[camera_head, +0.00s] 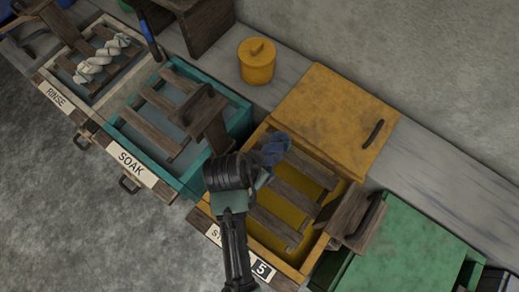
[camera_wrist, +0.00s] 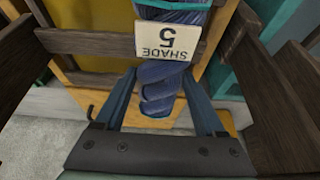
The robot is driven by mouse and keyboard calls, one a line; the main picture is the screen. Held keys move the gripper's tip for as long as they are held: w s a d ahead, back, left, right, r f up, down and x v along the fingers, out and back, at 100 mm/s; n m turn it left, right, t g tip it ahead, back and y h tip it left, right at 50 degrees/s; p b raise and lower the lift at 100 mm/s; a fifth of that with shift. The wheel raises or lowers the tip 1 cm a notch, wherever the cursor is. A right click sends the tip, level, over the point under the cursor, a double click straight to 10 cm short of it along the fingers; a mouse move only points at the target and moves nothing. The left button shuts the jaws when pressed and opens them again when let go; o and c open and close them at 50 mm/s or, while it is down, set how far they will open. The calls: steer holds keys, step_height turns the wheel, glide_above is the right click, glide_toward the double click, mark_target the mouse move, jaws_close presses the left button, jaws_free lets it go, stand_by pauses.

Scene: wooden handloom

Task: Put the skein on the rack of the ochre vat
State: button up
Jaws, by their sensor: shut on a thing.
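The dark blue twisted skein (camera_wrist: 160,82) carries a white tag (camera_wrist: 166,41) reading "SHADE 5". My gripper (camera_wrist: 160,104) is shut on it, one blue finger on each side. In the head view the skein (camera_head: 275,148) shows beyond my gripper (camera_head: 262,163), over the back left part of the ochre vat (camera_head: 318,252). The vat's wooden slatted rack (camera_head: 283,198) lies across its opening. Whether the skein touches the rack I cannot tell. My wrist hides the vat's left edge and part of its front label.
The vat's ochre lid (camera_head: 325,110) is off the opening, behind it. A teal soak vat (camera_head: 190,178) with a wooden upright (camera_head: 208,125) stands left, a green vat (camera_head: 405,250) right. A pale skein (camera_head: 100,60) lies on the rinse rack. An ochre pot (camera_head: 257,62) stands behind.

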steer(key=shift+f, duration=1.15)
steer(key=shift+f, duration=0.1)
steer(key=o, duration=1.5)
steer(key=p+v, duration=0.1)
steer(key=v, duration=1.1)
steer(key=shift+w, duration=0.1)
steer(key=w+r+n+t+y, duration=0.15)
steer(key=w+r+t, duration=0.35)
steer(key=w+r, duration=0.6)
steer(key=w+r+n+t, duration=0.2)
steer(key=w+r+t, duration=0.35)
steer(key=r, duration=0.95)
step_height(320, 180, up, 22)
steer(key=d+n+t+y, duration=0.1)
steer(key=d+n+t, duration=0.1)
steer(key=t, duration=0.6)
steer(key=s+r+t, duration=0.1)
steer(key=s+r, duration=0.2)
steer(key=r, duration=0.1)
steer(key=s+r+n+t, duration=0.1)
steer(key=s+r+t, duration=0.1)
steer(key=r, duration=0.3)
steer(key=s+r+t, duration=0.2)
steer(key=s+r, duration=0.2)
steer(key=shift+d+r+n, duration=0.2)
steer(key=shift+d+n, duration=0.15)
steer(key=shift+d, duration=0.05)
